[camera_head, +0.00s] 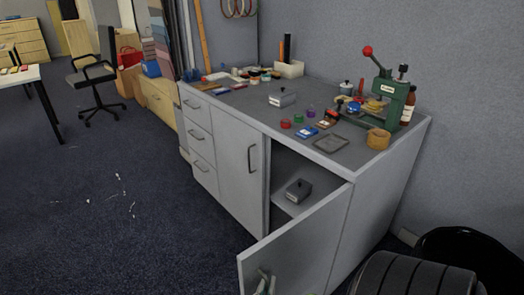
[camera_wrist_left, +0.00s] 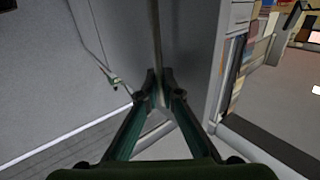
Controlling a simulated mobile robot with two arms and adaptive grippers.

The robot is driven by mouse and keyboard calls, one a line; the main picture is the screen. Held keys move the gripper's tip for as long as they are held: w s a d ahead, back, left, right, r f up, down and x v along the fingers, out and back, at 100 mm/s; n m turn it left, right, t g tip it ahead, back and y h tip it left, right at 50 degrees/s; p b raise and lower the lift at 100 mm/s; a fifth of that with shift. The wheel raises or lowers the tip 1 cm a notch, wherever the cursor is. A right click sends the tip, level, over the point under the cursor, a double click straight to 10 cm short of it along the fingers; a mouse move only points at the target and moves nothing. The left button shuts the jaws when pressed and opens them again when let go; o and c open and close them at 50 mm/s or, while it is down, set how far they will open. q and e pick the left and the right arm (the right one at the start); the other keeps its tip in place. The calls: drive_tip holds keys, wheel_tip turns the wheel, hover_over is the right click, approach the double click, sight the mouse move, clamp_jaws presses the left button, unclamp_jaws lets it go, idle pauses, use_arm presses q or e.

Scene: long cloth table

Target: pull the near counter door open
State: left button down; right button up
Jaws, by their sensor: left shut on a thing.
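The near counter door (camera_head: 305,248) is a flat grey panel swung out from the counter (camera_head: 236,150). It is hinged on its right side, and its free edge points toward the bottom of the head view. The opening behind it shows a shelf (camera_head: 286,204) with a small dark lidded box (camera_head: 298,191). My right gripper is not in view.
The other counter door (camera_head: 239,170) and the drawers (camera_head: 200,140) are shut. The counter top holds a green press (camera_head: 385,100), small pots and boxes. An office chair (camera_head: 97,75) stands farther back.

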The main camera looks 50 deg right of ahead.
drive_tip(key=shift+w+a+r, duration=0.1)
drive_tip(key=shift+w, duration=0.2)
use_arm(q)
drive_tip(key=c, duration=2.2)
unclamp_jaws()
drive_tip(key=shift+c, duration=0.2)
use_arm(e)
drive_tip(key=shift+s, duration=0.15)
use_arm(q)
drive_tip(key=v, duration=1.2)
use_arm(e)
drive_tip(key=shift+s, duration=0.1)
